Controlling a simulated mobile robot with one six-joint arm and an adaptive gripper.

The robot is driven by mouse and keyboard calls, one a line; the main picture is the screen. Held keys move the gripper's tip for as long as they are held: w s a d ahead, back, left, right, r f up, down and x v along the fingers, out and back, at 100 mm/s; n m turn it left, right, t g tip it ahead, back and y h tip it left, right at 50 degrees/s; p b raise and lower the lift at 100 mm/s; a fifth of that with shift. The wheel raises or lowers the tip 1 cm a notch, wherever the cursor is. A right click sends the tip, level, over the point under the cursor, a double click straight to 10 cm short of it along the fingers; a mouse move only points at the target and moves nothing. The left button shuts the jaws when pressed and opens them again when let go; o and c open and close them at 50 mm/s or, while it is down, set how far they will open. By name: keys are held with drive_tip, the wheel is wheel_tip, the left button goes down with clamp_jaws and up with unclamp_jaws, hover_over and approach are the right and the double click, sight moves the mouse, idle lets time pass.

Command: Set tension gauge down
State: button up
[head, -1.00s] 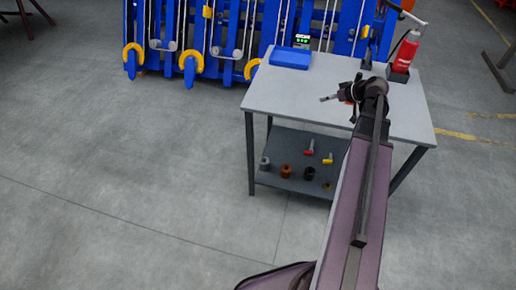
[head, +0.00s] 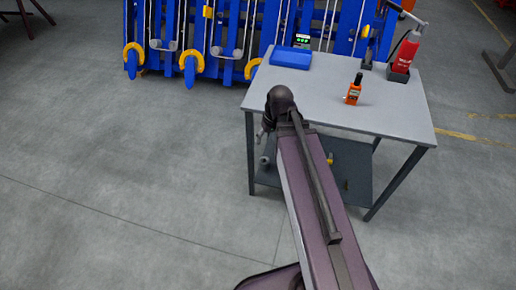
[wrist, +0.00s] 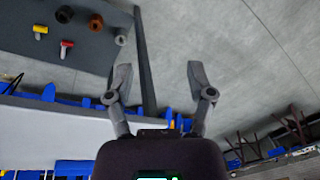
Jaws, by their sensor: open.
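An orange and black handheld device, which looks like the tension gauge (head: 353,92), stands upright on the grey tabletop (head: 320,108), right of its middle. My gripper (wrist: 160,78) is open in the wrist view, with nothing between its fingers. In the head view my arm's end is at the table's front left edge, left of the gauge and clear of it. The gripper itself is mostly hidden there behind my arm. The gauge does not show in the wrist view.
A blue case (head: 291,57) lies at the table's back left. A red bottle (head: 402,53) stands at the back right. The lower shelf, seen in the wrist view, holds a yellow part (wrist: 40,32), a red part (wrist: 66,46) and several round parts. Blue chassis frames stand behind.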

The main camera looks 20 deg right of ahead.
drive_tip(key=shift+m+g+h, duration=0.4)
drive_tip(key=shift+h, duration=0.5)
drive_tip(key=s+a, duration=0.1)
drive_tip(key=a, duration=0.1)
drive_tip(key=s+a, duration=0.2)
drive_tip(key=shift+s+f, duration=0.15)
drive_tip(key=shift+s, duration=0.05)
wheel_tip(320, 180, up, 8)
drive_tip(key=p, duration=0.8)
